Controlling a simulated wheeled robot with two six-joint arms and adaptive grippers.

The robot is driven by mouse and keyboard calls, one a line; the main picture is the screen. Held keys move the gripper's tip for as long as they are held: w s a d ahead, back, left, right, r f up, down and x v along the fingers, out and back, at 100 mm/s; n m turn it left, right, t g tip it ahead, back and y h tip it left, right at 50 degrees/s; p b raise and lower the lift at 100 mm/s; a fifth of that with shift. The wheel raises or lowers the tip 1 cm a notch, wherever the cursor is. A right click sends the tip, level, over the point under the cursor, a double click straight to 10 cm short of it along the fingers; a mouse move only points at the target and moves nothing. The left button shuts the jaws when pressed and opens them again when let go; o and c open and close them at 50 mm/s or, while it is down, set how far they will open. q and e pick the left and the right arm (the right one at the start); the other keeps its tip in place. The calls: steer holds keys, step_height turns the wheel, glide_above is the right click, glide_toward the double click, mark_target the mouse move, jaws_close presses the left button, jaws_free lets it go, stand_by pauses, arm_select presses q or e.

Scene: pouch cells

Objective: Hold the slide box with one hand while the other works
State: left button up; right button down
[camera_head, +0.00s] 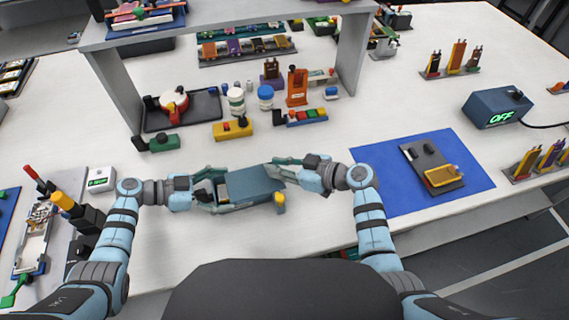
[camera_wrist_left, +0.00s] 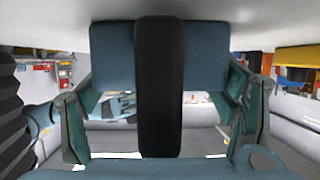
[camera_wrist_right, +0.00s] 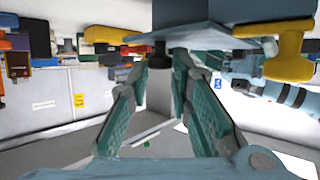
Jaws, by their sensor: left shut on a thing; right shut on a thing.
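The slide box (camera_head: 253,186) is a blue-grey box held in front of me above the table, with a yellow knob (camera_head: 279,202) at its near right corner. My left gripper (camera_head: 212,192) is shut on the box from its left end. In the left wrist view the box (camera_wrist_left: 110,55) lies between its fingers, with a black strip (camera_wrist_left: 158,85) down the middle. My right gripper (camera_head: 278,171) is shut at the box's right end. In the right wrist view its fingertips close near a small dark piece (camera_wrist_right: 160,57) under the box; the exact contact is partly hidden.
A blue mat (camera_head: 385,175) with a dark plate and yellow part lies at right. A box reading OFF (camera_head: 497,107) stands behind it. A grey shelf (camera_head: 352,50) and several small parts stand at the back. A tool station (camera_head: 60,225) is at left. Table in front is clear.

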steer(key=c, duration=1.4)
jaws_free()
steer(key=shift+d, duration=0.15)
steer(key=v, duration=1.1)
steer(key=shift+s+d+r, duration=0.1)
steer(key=shift+s+d, duration=0.1)
steer(key=shift+d, duration=0.15)
steer(key=shift+c, duration=0.6)
